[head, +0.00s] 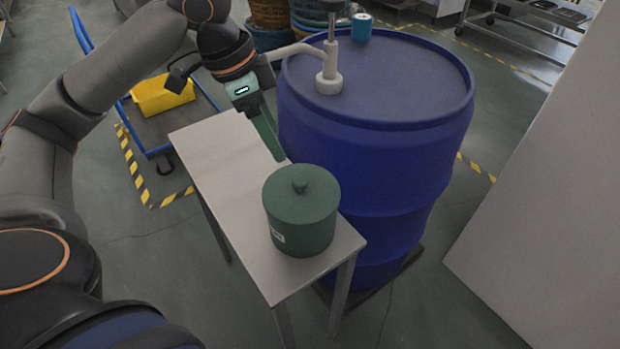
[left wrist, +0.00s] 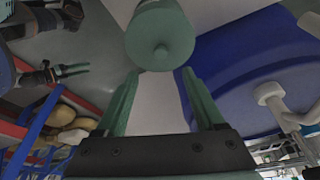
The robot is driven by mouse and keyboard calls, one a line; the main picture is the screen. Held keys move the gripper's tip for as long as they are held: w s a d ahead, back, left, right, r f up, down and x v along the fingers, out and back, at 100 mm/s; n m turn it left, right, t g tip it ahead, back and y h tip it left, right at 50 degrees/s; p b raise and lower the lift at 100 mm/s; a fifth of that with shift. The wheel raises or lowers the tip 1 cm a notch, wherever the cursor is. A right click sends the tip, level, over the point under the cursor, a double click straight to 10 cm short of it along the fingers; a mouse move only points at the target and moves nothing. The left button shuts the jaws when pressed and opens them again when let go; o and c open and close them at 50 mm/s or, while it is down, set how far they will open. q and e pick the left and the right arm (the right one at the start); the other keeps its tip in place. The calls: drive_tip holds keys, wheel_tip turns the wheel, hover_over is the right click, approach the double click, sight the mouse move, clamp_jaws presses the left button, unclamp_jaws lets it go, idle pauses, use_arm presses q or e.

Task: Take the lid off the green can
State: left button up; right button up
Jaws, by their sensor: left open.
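A small gripper with green fingers, apparently my right one (left wrist: 88,69), shows at the left of the left wrist view, too small to judge.
A large blue drum (head: 375,150) with a pump (head: 329,75) and a small blue can (head: 361,27) on top stands close beside the table (head: 215,160). A yellow bin (head: 163,95) sits on a cart at left. A pale panel (head: 545,190) is at right.

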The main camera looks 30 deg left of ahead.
use_arm(q)
drive_tip(key=b, duration=0.1)
hover_over(300, 180)
drive_tip(key=s+a, duration=0.2)
wheel_tip(300, 180, down, 6)
drive_tip(key=shift+d+r, duration=0.1)
drive_tip(key=shift+r, duration=0.1)
drive_tip(key=shift+w+b+x, duration=0.1)
drive_tip(key=shift+b+x, duration=0.1)
drive_tip(key=shift+x, duration=1.3)
drive_tip(key=shift+w+b+x, duration=0.15)
drive_tip(key=shift+x, duration=1.3)
drive_tip(key=shift+d, duration=0.2)
use_arm(e)
drive_tip(key=shift+s+f, duration=0.3)
drive_tip(key=shift+f, duration=0.3)
drive_tip(key=shift+s+f, duration=0.25)
drive_tip(key=shift+f, duration=0.3)
use_arm(q)
drive_tip(key=shift+c, duration=0.3)
drive_tip(key=shift+r, duration=0.1)
clamp_jaws()
